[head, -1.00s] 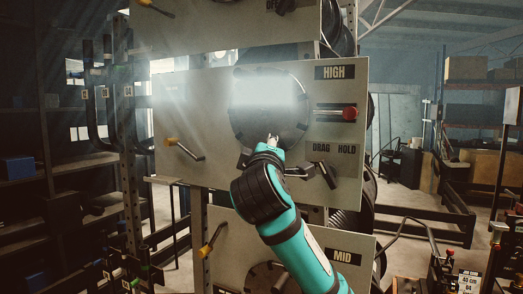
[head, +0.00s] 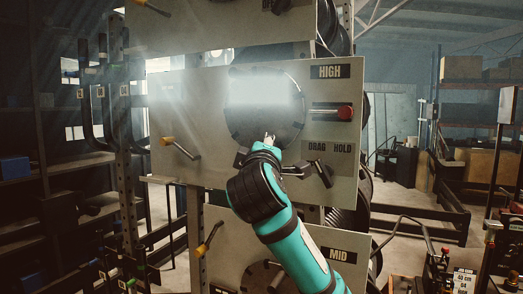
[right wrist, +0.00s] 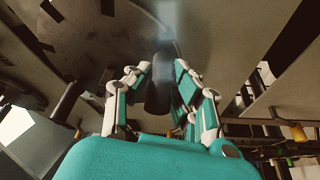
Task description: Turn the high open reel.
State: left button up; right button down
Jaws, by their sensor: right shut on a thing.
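The high panel (head: 205,90) carries a large dark round reel plate (head: 245,125), with the HIGH label (head: 330,71) at its upper right. A bright glare covers the plate's upper part. My right gripper (head: 270,138) is at the plate's lower edge, with the arm coming up from below. In the right wrist view its fingers (right wrist: 160,88) are closed around a dark cylindrical handle (right wrist: 159,95) that stands out from the plate (right wrist: 100,35). The handle is mostly hidden by my wrist in the head view. My left gripper is not in view.
A red-knobbed lever (head: 345,113) sits right of the plate. A black drag/hold lever (head: 322,174) is close to my right wrist. A yellow-tipped lever (head: 180,148) is at the panel's left. The MID panel (head: 235,235) is below, partly behind my arm.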

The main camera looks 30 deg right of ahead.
jog(key=shift+s+d+r, duration=0.25)
jog(key=shift+d+r, duration=0.05)
jog(key=shift+r, duration=0.25)
jog(key=c, duration=1.2)
grip_release()
jog(key=shift+s, duration=0.1)
jog(key=shift+s+d+f, duration=0.15)
jog(key=shift+d, duration=0.05)
jog(key=shift+a+f, duration=0.1)
jog(key=shift+a, duration=0.05)
jog(key=v, duration=1.2)
jog(key=shift+f, duration=0.1)
